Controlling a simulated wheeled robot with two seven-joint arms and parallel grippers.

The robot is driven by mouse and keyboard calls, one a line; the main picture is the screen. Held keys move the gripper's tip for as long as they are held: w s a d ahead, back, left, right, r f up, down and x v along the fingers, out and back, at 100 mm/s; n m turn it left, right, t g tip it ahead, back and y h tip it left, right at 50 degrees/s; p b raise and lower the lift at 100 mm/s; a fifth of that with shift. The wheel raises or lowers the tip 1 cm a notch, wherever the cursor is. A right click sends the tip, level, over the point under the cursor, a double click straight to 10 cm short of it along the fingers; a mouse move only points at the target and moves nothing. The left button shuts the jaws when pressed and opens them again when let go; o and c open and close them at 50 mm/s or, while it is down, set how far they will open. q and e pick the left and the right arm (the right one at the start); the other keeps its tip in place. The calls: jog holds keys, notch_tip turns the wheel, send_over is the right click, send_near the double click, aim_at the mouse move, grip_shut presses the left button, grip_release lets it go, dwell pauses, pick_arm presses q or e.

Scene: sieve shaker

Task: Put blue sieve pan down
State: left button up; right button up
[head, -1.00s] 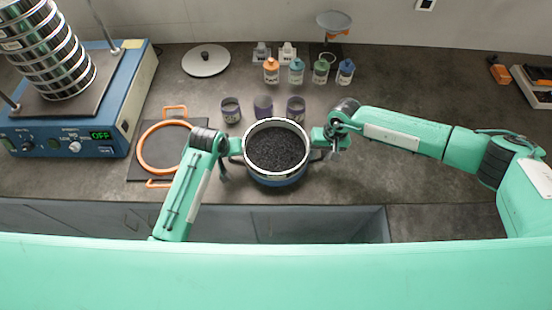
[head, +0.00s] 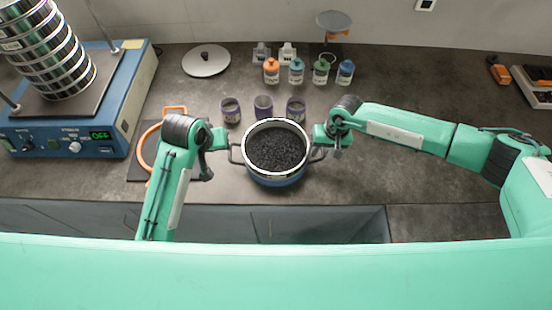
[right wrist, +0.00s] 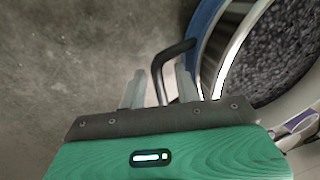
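The blue sieve pan (head: 277,181), with a pale rim and dark grains inside, appears to rest level on the counter near its front edge. Its left handle (head: 235,153) is clear in the head view. My right gripper (head: 318,138) is at the right handle. In the right wrist view its fingers (right wrist: 160,92) stand apart, with the dark handle (right wrist: 158,68) between them and gaps on both sides. The pan's blue wall (right wrist: 205,30) also shows there.
An orange ring clamp (head: 146,150) on a dark plate lies behind my left arm. The blue shaker (head: 135,90) with stacked sieves is at left. Purple cups (head: 263,106) and small bottles (head: 296,72) stand behind the pan. The counter at right (head: 430,90) is mostly clear.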

notch_tip(320, 180, up, 10)
jog(key=d, duration=0.2)
jog(key=shift+r, duration=0.2)
dwell(0.3)
